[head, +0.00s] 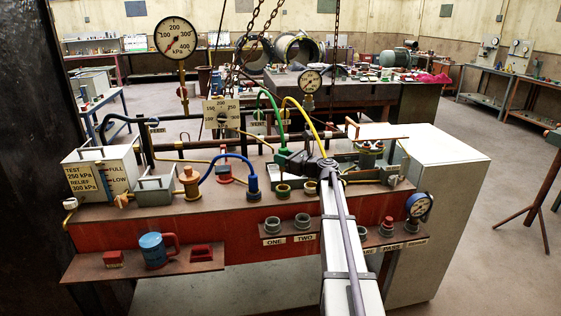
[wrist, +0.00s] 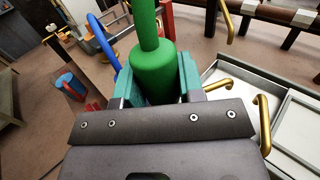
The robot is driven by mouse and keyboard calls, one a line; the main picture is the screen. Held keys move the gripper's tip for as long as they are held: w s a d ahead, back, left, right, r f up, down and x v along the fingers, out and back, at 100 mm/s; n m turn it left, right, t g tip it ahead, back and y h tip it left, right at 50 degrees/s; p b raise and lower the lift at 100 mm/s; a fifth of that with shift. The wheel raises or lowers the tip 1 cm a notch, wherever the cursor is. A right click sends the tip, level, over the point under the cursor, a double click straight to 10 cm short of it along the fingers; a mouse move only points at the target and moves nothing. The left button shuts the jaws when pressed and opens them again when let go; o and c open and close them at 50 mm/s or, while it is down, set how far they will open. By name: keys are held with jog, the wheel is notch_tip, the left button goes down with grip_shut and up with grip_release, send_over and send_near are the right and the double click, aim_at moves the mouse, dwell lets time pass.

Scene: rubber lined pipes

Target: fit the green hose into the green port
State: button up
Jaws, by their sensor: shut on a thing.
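The green hose (head: 272,103) arches down from the back of the bench in the head view and ends in a thick green plug (head: 283,145). My gripper (head: 283,156) is shut on this plug, above the rear part of the bench. In the wrist view the green plug (wrist: 153,75) sits between the teal finger pads, with the hose rising out of its top; its lower end is hidden by my gripper. Grey-green sockets (head: 283,191) stand on the bench top below my gripper. I cannot tell which one is the green port.
The yellow hose (head: 311,116) arches close to the right of my gripper. The blue hose (head: 224,157) runs to a blue fitting (head: 252,186) at the left. More sockets (head: 273,225) line the front ledge. A blue mug (head: 153,249) stands on the lower shelf. Chains (head: 237,55) hang behind.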

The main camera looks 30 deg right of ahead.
jog(key=shift+f+b, duration=2.9)
jog(key=shift+f+b, duration=1.85)
jog(key=shift+f, duration=0.05)
jog(key=o, duration=1.1)
jog(key=v, duration=1.1)
